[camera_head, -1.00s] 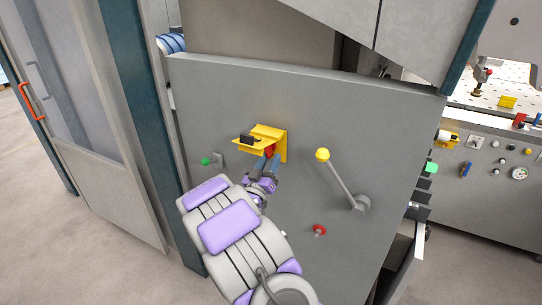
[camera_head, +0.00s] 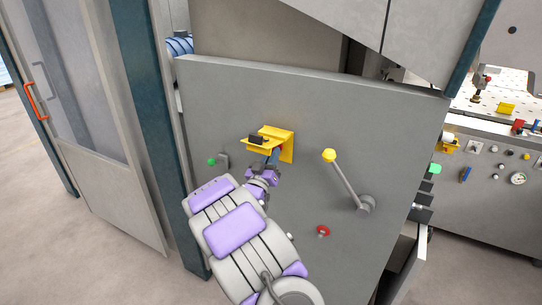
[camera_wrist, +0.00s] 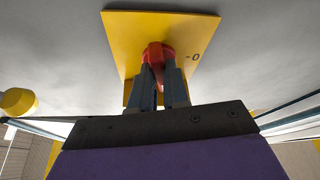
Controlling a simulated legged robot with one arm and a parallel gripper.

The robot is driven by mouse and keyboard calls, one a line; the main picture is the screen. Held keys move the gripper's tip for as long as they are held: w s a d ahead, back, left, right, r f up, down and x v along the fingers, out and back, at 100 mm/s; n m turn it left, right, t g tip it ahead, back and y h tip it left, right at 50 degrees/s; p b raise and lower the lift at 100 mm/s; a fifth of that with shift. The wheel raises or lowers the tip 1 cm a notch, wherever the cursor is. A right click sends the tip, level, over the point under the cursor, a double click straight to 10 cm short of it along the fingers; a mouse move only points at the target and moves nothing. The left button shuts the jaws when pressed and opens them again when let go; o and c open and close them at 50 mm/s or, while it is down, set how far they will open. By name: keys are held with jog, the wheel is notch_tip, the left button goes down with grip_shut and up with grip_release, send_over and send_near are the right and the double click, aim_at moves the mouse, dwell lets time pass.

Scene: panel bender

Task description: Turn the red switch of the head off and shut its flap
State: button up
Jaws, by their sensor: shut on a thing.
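The red switch (camera_wrist: 157,51) sits on a yellow plate (camera_wrist: 188,28) in the wrist view, with a "0" mark printed to its right. My gripper (camera_wrist: 159,76) is shut on the switch, one dark finger on each side of it. In the head view my gripper (camera_head: 272,160) reaches up from below to the yellow housing, and the switch is hidden there. The yellow flap (camera_head: 267,145) stands open, sticking out from the grey panel above my fingers. A small black block (camera_head: 257,139) is on the flap.
On the same grey panel (camera_head: 320,105) are a lever with a yellow knob (camera_head: 329,155) to the right, a red button (camera_head: 323,231) below, and a green button (camera_head: 211,162) to the left. A control desk (camera_head: 485,195) stands farther right. Floor is clear at left.

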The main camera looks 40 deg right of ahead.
jog(key=shift+a, duration=0.1)
grip_shut()
jog(key=shift+r+n+t+y+p, duration=0.15)
jog(key=shift+n+t+y+p, duration=0.2)
jog(key=shift+p, duration=0.25)
jog(key=n+y+p, duration=0.1)
jog(key=n+p, duration=0.2)
jog(key=n+t+y+p, duration=0.1)
jog(key=n+p, duration=0.2)
jog(key=n, duration=0.1)
jog(key=n+t+y+p, duration=0.1)
jog(key=n+y+p, duration=0.1)
jog(key=n, duration=0.2)
jog(key=shift+s+r+p, duration=0.15)
jog(key=shift+s+p, duration=0.05)
jog(key=shift+p, duration=0.2)
jog(key=shift+t, duration=0.25)
